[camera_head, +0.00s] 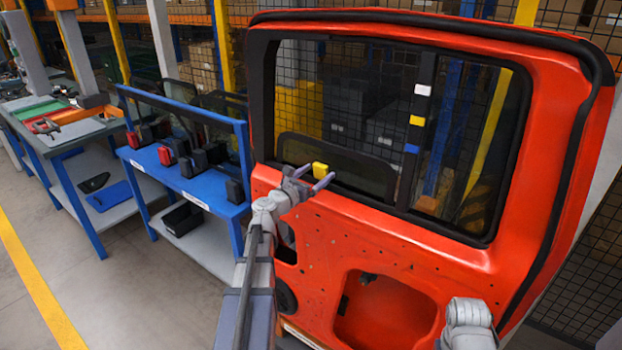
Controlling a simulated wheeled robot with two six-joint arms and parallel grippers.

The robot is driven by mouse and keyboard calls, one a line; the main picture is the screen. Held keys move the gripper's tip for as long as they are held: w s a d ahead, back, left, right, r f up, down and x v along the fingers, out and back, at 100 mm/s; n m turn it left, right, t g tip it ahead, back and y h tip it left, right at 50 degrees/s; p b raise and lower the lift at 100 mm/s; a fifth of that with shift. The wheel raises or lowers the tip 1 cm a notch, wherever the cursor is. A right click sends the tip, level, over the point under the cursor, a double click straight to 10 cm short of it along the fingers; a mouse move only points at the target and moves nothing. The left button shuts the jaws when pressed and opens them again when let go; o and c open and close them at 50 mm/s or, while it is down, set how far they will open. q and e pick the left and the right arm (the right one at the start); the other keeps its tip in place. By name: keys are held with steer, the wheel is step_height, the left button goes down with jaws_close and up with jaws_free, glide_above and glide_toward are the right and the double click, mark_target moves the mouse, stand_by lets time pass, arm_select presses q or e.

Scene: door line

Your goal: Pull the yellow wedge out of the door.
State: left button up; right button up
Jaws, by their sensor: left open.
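The orange-red door (385,235) stands upright in front of me, with a black-framed window. A small yellow wedge (320,169) sits at the lower left edge of the window, by the sill. My left gripper (312,178) is open, its two fingers pointing up toward the sill. The wedge shows just above and between the fingertips; I cannot tell whether they touch it. The wedge's lower part is hidden. A white, a yellow (417,120) and a blue square are on the window's dark upright bar. Part of my right arm shows at bottom right; its gripper is out of view.
A blue cart (190,188) with red and black parts stands left of the door. Mesh fencing and shelving lie behind the door. The floor at front left is clear.

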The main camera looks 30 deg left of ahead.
mark_target(323, 154)
arm_select(q)
steer(key=shift+w, duration=0.1)
jaws_close()
stand_by(1.2)
steer(key=shift+r, duration=0.25)
stand_by(0.4)
steer(key=shift+r+p, duration=2.45)
steer(key=shift+p, duration=0.2)
steer(key=s, duration=1.1)
steer(key=shift+a, duration=0.4)
